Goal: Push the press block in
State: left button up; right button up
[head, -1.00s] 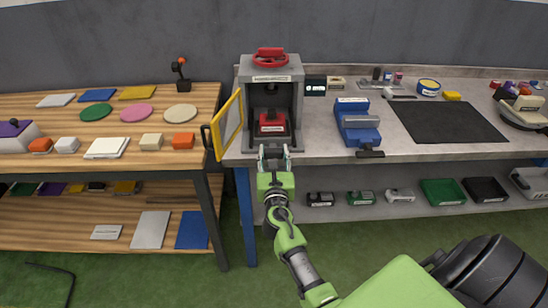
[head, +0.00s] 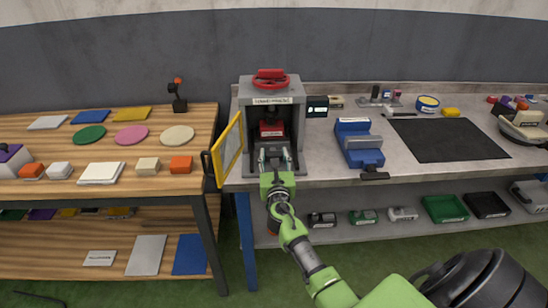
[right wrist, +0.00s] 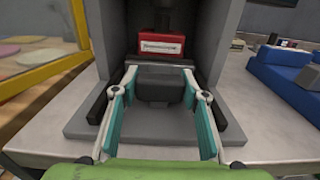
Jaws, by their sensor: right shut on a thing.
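The grey press (head: 294,95) stands at the left end of the grey bench with its yellow-framed door (head: 228,150) open to the left. Inside it is the press block, with a red, white-labelled part (head: 271,129) at the back and a dark grey front part (right wrist: 162,87); how the two join is unclear. The red part also shows in the right wrist view (right wrist: 166,44). My right gripper (head: 275,155) reaches into the opening, its fingers (right wrist: 160,72) shut around the dark part's sides. My left gripper is out of view.
A blue vise (head: 355,142) and a black mat (head: 450,140) are to the right on the bench. The wooden table (head: 60,195) at left holds coloured discs, plates and blocks. The open door stands close to my gripper's left.

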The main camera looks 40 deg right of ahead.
jog(key=o, duration=1.3)
jog(key=shift+r, duration=0.1)
jog(key=o, duration=0.3)
jog(key=shift+w+d, duration=0.1)
jog(key=shift+w, duration=0.1)
jog(key=shift+w+f, duration=0.15)
jog(key=shift+f, duration=0.1)
jog(key=shift+s+r, duration=0.1)
jog(key=shift+s, duration=0.1)
jog(key=shift+s+a, duration=0.2)
jog(key=shift+s, duration=0.05)
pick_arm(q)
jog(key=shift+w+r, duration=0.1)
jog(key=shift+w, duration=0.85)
pick_arm(e)
jog(key=v, duration=1.1)
jog(key=shift+a, duration=0.1)
